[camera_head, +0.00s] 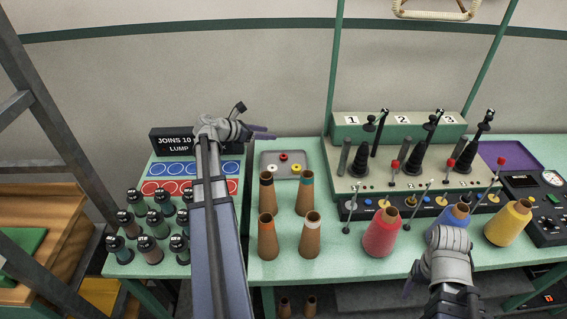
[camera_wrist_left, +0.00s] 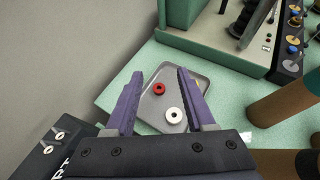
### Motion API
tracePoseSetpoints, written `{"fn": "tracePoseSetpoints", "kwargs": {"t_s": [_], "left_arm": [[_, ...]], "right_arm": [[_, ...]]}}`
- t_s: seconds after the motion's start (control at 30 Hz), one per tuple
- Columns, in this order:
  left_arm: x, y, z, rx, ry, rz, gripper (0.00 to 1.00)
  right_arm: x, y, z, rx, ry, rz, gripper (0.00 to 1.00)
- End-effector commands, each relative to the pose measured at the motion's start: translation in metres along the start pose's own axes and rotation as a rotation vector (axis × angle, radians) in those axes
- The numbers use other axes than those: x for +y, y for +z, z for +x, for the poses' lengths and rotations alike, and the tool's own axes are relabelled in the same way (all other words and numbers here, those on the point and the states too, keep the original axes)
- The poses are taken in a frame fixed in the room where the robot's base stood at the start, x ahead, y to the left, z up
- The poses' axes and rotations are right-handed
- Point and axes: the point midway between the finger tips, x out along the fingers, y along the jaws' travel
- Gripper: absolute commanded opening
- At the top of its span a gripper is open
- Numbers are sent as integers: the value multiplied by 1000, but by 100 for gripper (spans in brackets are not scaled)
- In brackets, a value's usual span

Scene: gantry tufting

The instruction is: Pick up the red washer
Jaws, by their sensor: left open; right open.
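The red washer (camera_head: 283,157) lies on a small grey tray (camera_head: 267,170) on the green table, near the tray's far edge. A white washer (camera_head: 272,168) and a yellow washer (camera_head: 296,168) lie nearer on the same tray. My left gripper (camera_head: 264,132) is open and empty, above and beyond the tray to the left. In the left wrist view the red washer (camera_wrist_left: 158,88) shows between the two purple fingers, with the white washer (camera_wrist_left: 174,115) beside it; the right finger mostly covers the yellow one. My right gripper (camera_head: 411,279) is open, partly hidden, at the lower right.
Several brown cones (camera_head: 268,237) stand just in front of the tray. Dark-capped bottles (camera_head: 137,201) stand to the left, by a card with blue and red rings (camera_head: 165,169). A control panel with levers (camera_head: 415,180) and a red cone (camera_head: 382,235) stand to the right.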

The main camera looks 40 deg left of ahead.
Motion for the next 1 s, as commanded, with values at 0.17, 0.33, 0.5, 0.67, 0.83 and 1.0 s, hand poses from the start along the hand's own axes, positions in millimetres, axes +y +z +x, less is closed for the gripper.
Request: {"fn": "tracePoseSetpoints", "kwargs": {"t_s": [0.17, 0.33, 0.5, 0.67, 0.83, 1.0], "left_arm": [[0, -46, 25, 0, 0, 0, 54], [0, -77, 42, 0, 0, 0, 54], [0, -90, 50, 0, 0, 0, 54], [0, -93, 51, 0, 0, 0, 54], [0, -93, 54, 0, -1, 1, 54], [0, -95, 72, 0, -3, 1, 54]], "right_arm": [[-5, -3, 52, 0, 0, -1, 68], [-8, -5, 87, 0, 0, -1, 68], [-10, -6, 102, 0, 0, -1, 68], [-10, -6, 106, 0, 0, -1, 68], [-10, -6, 107, 0, 0, -1, 68], [-11, -7, 117, 0, 0, -1, 68]]}}
